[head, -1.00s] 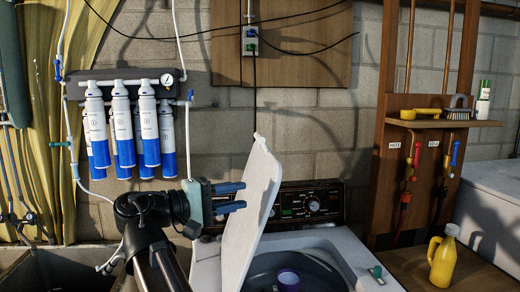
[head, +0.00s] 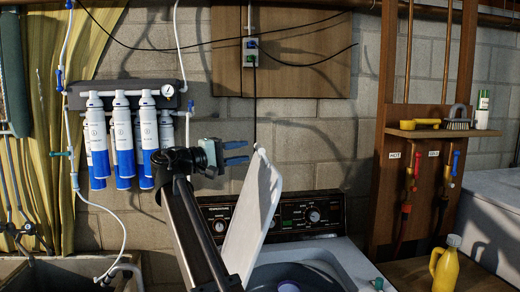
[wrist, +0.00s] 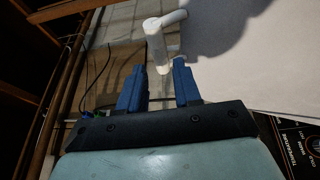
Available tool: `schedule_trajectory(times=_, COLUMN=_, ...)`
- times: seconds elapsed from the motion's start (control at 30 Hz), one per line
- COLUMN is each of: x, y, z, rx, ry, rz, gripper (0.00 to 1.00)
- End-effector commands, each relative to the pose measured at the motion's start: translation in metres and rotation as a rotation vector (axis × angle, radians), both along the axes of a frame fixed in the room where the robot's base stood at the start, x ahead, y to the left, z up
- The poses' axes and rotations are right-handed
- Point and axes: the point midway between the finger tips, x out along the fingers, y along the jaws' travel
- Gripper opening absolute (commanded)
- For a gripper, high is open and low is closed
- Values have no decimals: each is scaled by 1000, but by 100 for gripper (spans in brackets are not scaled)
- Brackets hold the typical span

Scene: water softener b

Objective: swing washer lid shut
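The white washer lid (head: 254,220) stands raised and tilted over the washer's open tub (head: 300,275). Nothing is held.
The washer's control panel (head: 290,215) is behind the lid. A purple item (head: 288,287) shows in the tub. Filter cartridges (head: 122,140) hang on the wall at left. A yellow bottle (head: 445,263) stands at right, below a wooden shelf (head: 440,131).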

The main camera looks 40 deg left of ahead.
Motion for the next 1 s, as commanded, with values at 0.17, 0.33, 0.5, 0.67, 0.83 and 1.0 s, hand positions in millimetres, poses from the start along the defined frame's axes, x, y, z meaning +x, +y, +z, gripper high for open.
schedule_trajectory(times=0.17, x=29, y=-12, z=2, rx=0, ry=0, rz=-2, gripper=33)
schedule_trajectory(times=0.33, x=49, y=-20, z=3, rx=0, ry=0, rz=-1, gripper=33)
schedule_trajectory(times=0.5, x=61, y=-25, z=4, rx=0, ry=0, rz=0, gripper=33)
schedule_trajectory(times=0.67, x=65, y=-27, z=4, rx=0, ry=0, rz=1, gripper=33)
schedule_trajectory(times=0.83, x=65, y=-27, z=4, rx=0, ry=0, rz=1, gripper=33)
schedule_trajectory(times=1.0, x=65, y=-27, z=4, rx=0, ry=0, rz=1, gripper=23)
